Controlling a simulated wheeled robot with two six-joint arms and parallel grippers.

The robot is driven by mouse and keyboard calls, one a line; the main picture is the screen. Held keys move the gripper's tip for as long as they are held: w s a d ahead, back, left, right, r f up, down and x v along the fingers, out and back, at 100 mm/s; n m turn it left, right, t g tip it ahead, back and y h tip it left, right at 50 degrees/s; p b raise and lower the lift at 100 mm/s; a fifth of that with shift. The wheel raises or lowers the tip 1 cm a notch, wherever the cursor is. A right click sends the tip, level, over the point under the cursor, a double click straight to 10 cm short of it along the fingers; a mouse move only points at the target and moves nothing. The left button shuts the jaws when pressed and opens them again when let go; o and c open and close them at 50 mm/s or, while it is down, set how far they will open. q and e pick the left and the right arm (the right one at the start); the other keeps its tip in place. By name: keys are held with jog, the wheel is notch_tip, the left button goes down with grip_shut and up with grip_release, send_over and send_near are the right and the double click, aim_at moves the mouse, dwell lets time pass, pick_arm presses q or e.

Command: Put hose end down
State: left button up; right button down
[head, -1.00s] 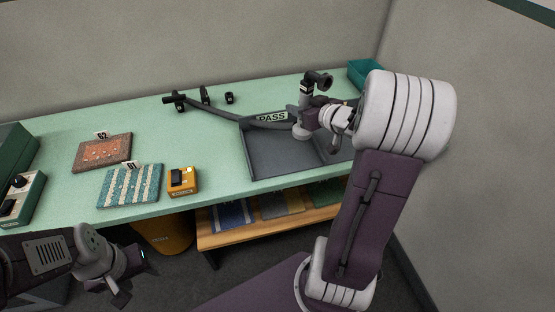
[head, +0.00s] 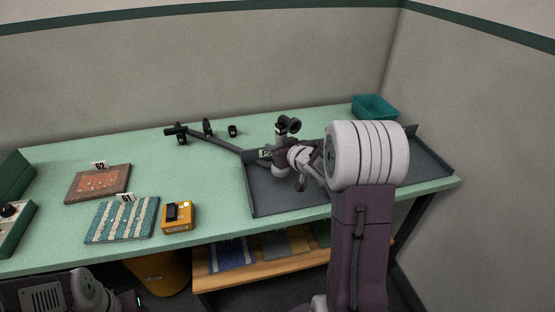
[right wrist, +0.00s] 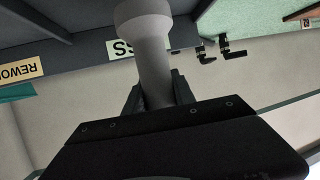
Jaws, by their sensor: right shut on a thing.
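My right gripper (head: 283,147) is shut on the hose end (head: 280,131), beside the PASS label (head: 264,154) at the tray's back left. The right wrist view shows the hose end as a light grey cylinder (right wrist: 152,62) with a wider rim, between the dark fingers. I cannot tell whether it touches the tray. My left arm (head: 85,293) is low at the left, and its gripper is mostly cut off by the frame edge.
Black clips (head: 208,128) stand at the back of the bench. Two carpet samples (head: 122,219) and an orange box (head: 178,217) lie at the left front. A teal bin (head: 375,107) is at the back right corner. The middle of the green bench is clear.

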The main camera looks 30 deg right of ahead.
notch_tip(320, 180, down, 4)
jog(key=shift+f+b, duration=0.1)
jog(key=shift+b, duration=0.65)
jog(key=shift+w, duration=0.1)
jog(key=c, duration=1)
grip_release()
jog(key=shift+f, duration=0.1)
jog(key=shift+c, duration=0.2)
